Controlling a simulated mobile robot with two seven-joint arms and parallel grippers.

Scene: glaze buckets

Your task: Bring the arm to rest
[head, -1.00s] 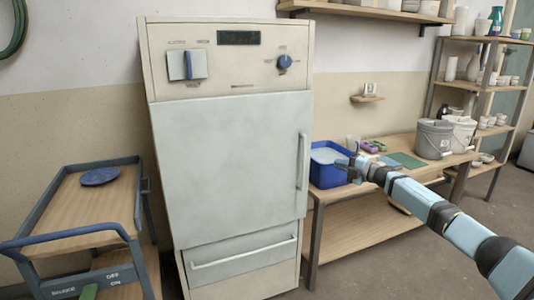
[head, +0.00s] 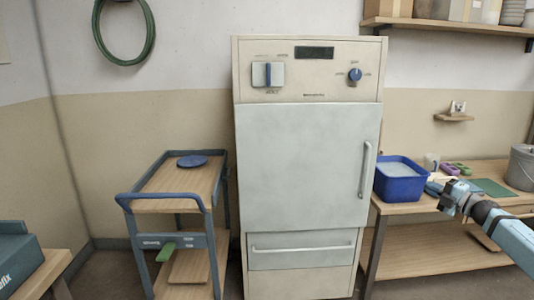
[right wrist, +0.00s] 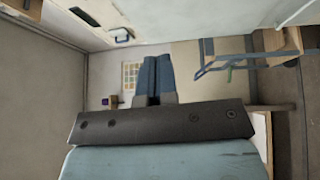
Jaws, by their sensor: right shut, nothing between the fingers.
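My right gripper (head: 437,190) is in the head view at the right, in front of the blue tub on the workbench. Its arm comes in from the lower right. In the right wrist view the two blue fingers (right wrist: 153,77) are together with nothing between them. My left gripper is not in view.
A tall kiln-like cabinet (head: 300,170) stands in the middle, its door shut. A cart (head: 180,185) with a blue disc (head: 192,161) stands left of it. The workbench (head: 450,256) at the right holds a blue tub (head: 400,185) and a grey bucket (head: 522,165).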

